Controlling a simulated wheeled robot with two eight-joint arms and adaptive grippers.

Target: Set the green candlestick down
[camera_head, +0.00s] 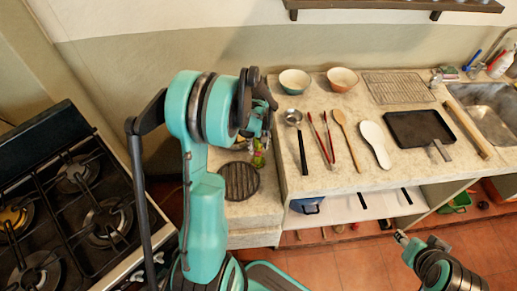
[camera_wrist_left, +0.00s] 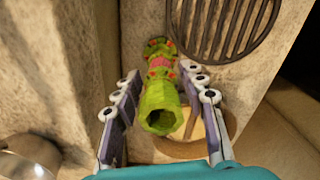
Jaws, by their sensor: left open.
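The green candlestick (camera_wrist_left: 160,98), with pink and orange details, is between the spread fingers of my left gripper (camera_wrist_left: 163,82) in the left wrist view. Its hollow end faces the camera, and gaps show between it and both fingers. It stands or lies over the pale stone counter; I cannot tell its exact tilt. In the head view a bit of the candlestick (camera_head: 258,160) shows below my left gripper (camera_head: 256,138), which is open; the rest is hidden by the arm. My right gripper (camera_head: 402,238) is small at lower right, over the floor, its fingers unclear.
A round dark grill trivet (camera_head: 239,181) lies close by on the lower counter, with a tan round disc (camera_wrist_left: 192,138) near the candlestick. The raised counter beside it holds bowls (camera_head: 294,82), a ladle (camera_head: 295,122), tongs and spoons. A gas stove (camera_head: 70,200) is at left.

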